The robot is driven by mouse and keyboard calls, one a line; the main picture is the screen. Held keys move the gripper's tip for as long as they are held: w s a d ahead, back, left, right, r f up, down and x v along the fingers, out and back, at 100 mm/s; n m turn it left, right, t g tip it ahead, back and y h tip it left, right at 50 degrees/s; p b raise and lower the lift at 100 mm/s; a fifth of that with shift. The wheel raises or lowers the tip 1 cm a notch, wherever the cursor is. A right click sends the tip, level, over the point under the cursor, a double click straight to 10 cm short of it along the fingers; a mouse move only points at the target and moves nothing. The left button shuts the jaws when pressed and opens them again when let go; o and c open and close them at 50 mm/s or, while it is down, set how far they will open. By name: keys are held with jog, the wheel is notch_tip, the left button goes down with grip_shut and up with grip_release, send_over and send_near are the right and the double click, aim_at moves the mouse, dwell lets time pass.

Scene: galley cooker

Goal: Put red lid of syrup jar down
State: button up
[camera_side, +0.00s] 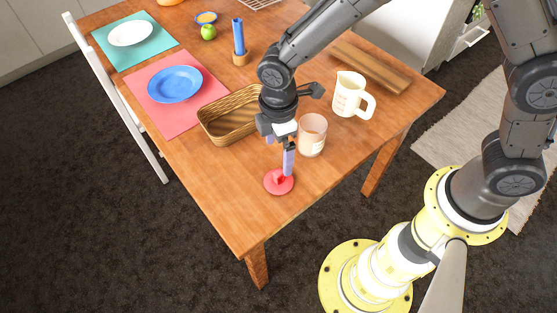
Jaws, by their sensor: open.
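The red lid (279,183) lies flat on the wooden table, near its front edge, with its knob up. My gripper (280,164) points down just above the lid. Its jaws are open, with one finger close to the lid's knob; whether it touches cannot be told. The syrup jar (312,136), a clear pinkish jar with a label, stands upright and uncovered on the table, just right of my gripper.
A wicker basket (214,128) sits left of my gripper. A measuring jug (348,95) and a wooden board (372,66) are at the right. A blue plate (174,84) lies on a pink mat (150,107). Table left of the lid is clear.

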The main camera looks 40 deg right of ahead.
jog(key=s+d+r+m+t, duration=0.1)
jog(key=s+d+r+m, duration=0.15)
jog(key=d+r, duration=0.45)
jog(key=s+d+r+m+t, duration=0.1)
jog(key=d+r+m, duration=0.35)
jog(key=r, duration=0.45)
jog(key=s+d+r+m+t, duration=0.3)
jog(key=s+d+m, duration=0.5)
jog(key=s, duration=0.6)
jog(key=shift+d+r+t, duration=0.3)
jog(key=shift+d+r, duration=0.6)
jog(key=shift+d, duration=0.35)
